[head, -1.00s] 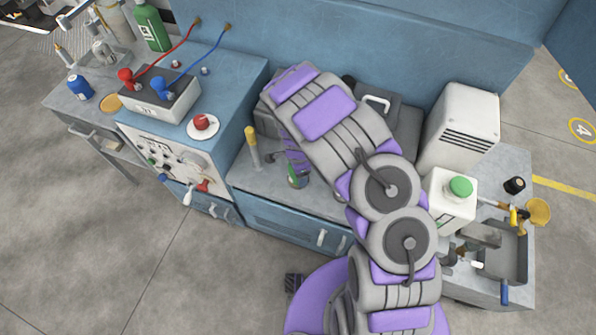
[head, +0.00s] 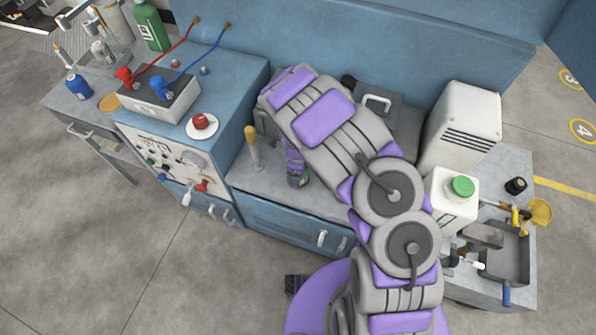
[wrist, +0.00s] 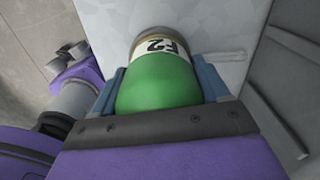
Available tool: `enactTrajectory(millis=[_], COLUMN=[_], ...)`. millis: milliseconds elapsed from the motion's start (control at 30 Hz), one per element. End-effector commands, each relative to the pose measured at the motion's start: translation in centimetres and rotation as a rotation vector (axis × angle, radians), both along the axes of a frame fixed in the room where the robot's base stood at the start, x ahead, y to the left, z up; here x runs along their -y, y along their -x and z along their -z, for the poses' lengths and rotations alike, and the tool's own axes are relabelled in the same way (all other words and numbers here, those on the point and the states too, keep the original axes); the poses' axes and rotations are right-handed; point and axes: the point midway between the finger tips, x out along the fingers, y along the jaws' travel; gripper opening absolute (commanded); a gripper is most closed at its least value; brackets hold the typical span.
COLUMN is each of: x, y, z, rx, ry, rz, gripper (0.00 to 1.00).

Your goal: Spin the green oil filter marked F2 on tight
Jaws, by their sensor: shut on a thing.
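The green oil filter marked F2 (wrist: 158,84) fills the middle of the wrist view, with its white label and dark F2 toward the top. My gripper (wrist: 160,92) is shut on it, one blue finger on each side. A grey-brown rim shows at its far end against the pale worktop; I cannot tell how far it is threaded on. In the head view, the filter (head: 299,182) is a small, mostly hidden shape below my gripper (head: 294,163), over the middle worktop. My arm covers much of that area.
A yellow-handled tool (head: 252,147) stands just left of my gripper. A control cabinet (head: 180,165) with a red knob (head: 201,121) is further left. A grey case (head: 400,118), white box (head: 466,125) and green-capped jug (head: 452,203) are right of my arm.

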Motion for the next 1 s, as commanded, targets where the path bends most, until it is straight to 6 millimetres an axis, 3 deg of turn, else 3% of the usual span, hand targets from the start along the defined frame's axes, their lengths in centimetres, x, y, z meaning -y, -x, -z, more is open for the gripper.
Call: enactTrajectory(millis=[233, 267, 500, 800, 1000], x=[-0.1, -0.1, 0.0, 0.0, -0.1], y=[-0.2, -0.2, -0.1, 0.0, 0.0], z=[0.0, 0.0, 0.0, -0.3, -3.0], rx=[0.005, 0.005, 0.002, 0.001, 0.002], ry=[-0.002, -0.002, -0.001, -0.001, -0.003], rz=[0.013, 0.013, 0.012, 0.011, 0.011], gripper=[0.32, 0.77, 1.0, 1.0, 1.0])
